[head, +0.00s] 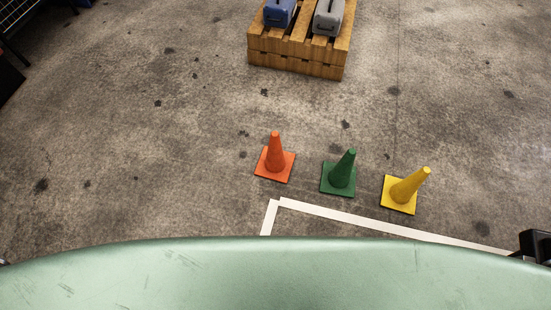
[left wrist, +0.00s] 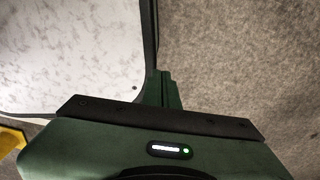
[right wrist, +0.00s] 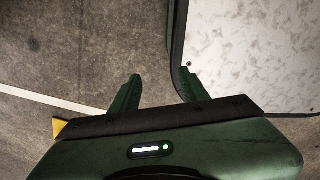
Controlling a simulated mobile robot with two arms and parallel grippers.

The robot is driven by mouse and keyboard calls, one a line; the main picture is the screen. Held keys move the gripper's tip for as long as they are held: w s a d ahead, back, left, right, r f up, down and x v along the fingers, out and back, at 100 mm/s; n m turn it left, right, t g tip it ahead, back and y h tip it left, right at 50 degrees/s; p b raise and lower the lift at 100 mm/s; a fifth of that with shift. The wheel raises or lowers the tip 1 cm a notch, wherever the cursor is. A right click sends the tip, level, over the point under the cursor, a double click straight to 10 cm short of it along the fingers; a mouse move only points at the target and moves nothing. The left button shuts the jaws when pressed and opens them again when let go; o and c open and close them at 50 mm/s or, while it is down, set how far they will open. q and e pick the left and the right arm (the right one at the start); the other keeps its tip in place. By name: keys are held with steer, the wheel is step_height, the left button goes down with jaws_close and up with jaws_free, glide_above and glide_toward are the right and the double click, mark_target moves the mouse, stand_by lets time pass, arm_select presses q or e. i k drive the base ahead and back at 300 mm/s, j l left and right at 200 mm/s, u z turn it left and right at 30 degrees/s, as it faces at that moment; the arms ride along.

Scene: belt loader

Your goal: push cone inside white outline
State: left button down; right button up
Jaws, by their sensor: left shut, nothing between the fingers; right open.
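Three cones stand upright in a row on the floor in the head view: an orange cone (head: 275,158), a green cone (head: 342,174) and a yellow cone (head: 402,192). All three stand just beyond the far line of the white outline (head: 350,218); the rest of the outline is hidden behind my own body. My left gripper (left wrist: 160,75) is shut and empty over bare floor. My right gripper (right wrist: 159,73) is open and empty; a white line (right wrist: 50,98) and a yellow corner (right wrist: 59,126) show beside it. I cannot tell what the yellow corner belongs to.
A wooden pallet stack (head: 297,59) bearing a blue case (head: 279,13) and a grey case (head: 328,17) stands at the back. A dark rack (head: 20,20) is at the upper left. The floor between the cones and pallets is clear.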

mark_target(274, 164)
steer(key=i+j+z, duration=0.55)
steer(key=z, duration=0.15)
steer(key=i+j+z, duration=0.2)
steer(key=j+z, duration=0.15)
steer(key=i+j+z, duration=0.15)
steer(key=j+z, duration=0.2)
steer(key=i+j+z, duration=0.1)
steer(key=j+z, duration=0.25)
steer(key=j, duration=0.15)
steer(key=j+z, duration=0.7)
steer(key=j, duration=0.25)
